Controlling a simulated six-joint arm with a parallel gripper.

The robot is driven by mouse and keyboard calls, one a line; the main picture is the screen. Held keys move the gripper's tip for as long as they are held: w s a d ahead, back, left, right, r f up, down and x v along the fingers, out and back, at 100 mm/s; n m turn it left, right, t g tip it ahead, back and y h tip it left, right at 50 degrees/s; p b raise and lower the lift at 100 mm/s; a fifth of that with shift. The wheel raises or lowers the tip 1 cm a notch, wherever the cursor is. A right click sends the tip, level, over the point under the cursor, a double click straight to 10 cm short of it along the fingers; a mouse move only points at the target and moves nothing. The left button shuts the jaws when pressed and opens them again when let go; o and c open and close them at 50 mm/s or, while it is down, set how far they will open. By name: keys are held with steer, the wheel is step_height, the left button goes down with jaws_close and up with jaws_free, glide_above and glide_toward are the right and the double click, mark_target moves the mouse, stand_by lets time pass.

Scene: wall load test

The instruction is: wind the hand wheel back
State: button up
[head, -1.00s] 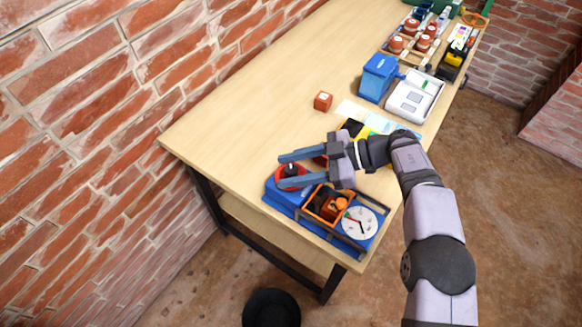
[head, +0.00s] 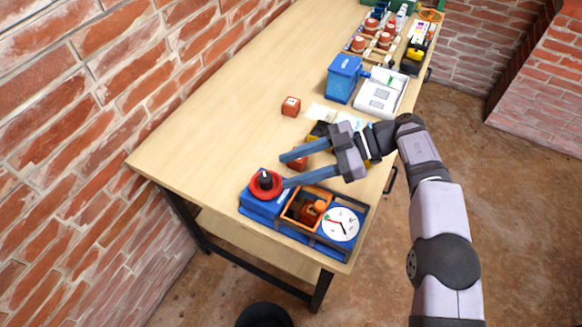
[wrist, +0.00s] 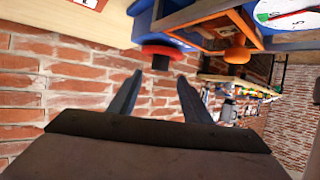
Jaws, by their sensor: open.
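The hand wheel (head: 264,186) is a red disc with a black knob, on a blue base (head: 262,206) near the front left end of the bench. It also shows in the wrist view (wrist: 162,51), ahead of my fingertips and a little above them. An orange-rimmed box (head: 292,214) with an orange knob and a white dial (head: 341,224) with a red and green mark sit to its right on the same unit. My gripper (head: 284,171) is open and empty. Its blue-grey fingers point left, just behind and right of the wheel, apart from the wheel's knob.
A red cube (head: 290,106), a blue bin (head: 343,78) and a white device (head: 380,93) stand farther back on the wooden bench (head: 215,120). Yellow and dark items lie partly behind my gripper. The bench's left side is clear. A brick wall runs along the left.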

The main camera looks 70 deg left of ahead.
mark_target(267, 177)
step_height(267, 177, up, 6)
steer(key=d+m+y, duration=0.1)
steer(key=d, duration=0.1)
steer(key=f, duration=0.1)
steer(key=s+f+m, duration=0.1)
steer(key=f, duration=0.1)
steer(key=f+m+y, duration=0.1)
steer(key=shift+s+d+f, duration=0.2)
steer(key=shift+d+f, duration=0.05)
steer(key=shift+d, duration=0.15)
steer(key=shift+t+y, duration=0.5)
steer(key=shift+t, duration=0.1)
steer(key=shift+s+a+f+p, duration=0.25)
steer(key=shift+s+a+f, duration=0.85)
steer(key=shift+s, duration=0.2)
steer(key=shift+s+a+f+p, duration=0.2)
steer(key=shift+s+a+f, duration=0.85)
steer(key=shift+s, duration=0.25)
steer(key=shift+c, duration=0.5)
steer(key=c, duration=0.9)
